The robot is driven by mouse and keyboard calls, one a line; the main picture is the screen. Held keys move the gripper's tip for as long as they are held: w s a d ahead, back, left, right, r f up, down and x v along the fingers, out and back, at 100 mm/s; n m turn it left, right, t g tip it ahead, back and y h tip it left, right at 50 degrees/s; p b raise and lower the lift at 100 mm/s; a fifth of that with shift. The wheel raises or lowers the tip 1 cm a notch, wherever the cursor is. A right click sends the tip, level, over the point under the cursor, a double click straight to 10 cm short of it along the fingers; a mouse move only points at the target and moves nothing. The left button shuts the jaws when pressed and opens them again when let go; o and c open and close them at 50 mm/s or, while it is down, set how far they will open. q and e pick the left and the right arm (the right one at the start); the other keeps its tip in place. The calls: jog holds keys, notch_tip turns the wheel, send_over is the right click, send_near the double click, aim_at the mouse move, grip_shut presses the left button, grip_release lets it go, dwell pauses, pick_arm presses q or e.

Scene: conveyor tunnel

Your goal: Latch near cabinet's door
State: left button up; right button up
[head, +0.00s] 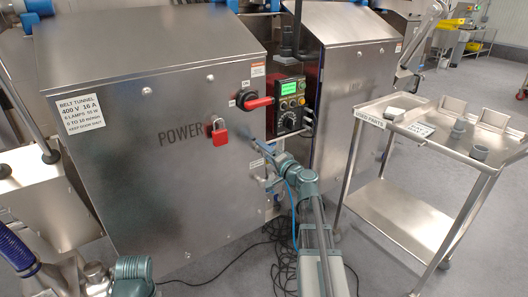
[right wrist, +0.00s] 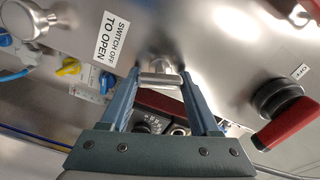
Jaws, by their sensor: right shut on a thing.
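The near cabinet (head: 130,185) has a metal front door marked POWER, which looks flush with the cabinet. My right gripper (head: 257,146) is at the door's right edge, below the red switch handle (head: 259,103). In the right wrist view its two blue fingers are shut on a small metal latch handle (right wrist: 159,80), just beside the SWITCH OFF TO OPEN label (right wrist: 111,38). In the head view the latch is hidden by the gripper. The red switch handle also shows in the wrist view (right wrist: 288,124).
A red padlock (head: 219,136) hangs on the door left of my right gripper. A control panel (head: 290,107) with a green screen sits right of the switch. A steel cart (head: 400,205) with small parts stands at the right. Dark cables (head: 262,250) lie on the floor.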

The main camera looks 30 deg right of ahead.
jog(key=shift+m, duration=2)
jog(key=o, duration=1.4)
jog(key=shift+f, duration=0.1)
jog(key=shift+c, duration=0.2)
jog(key=s+d, duration=0.1)
jog(key=s, duration=1.2)
jog(key=shift+s, duration=0.4)
jog(key=shift+d, duration=0.1)
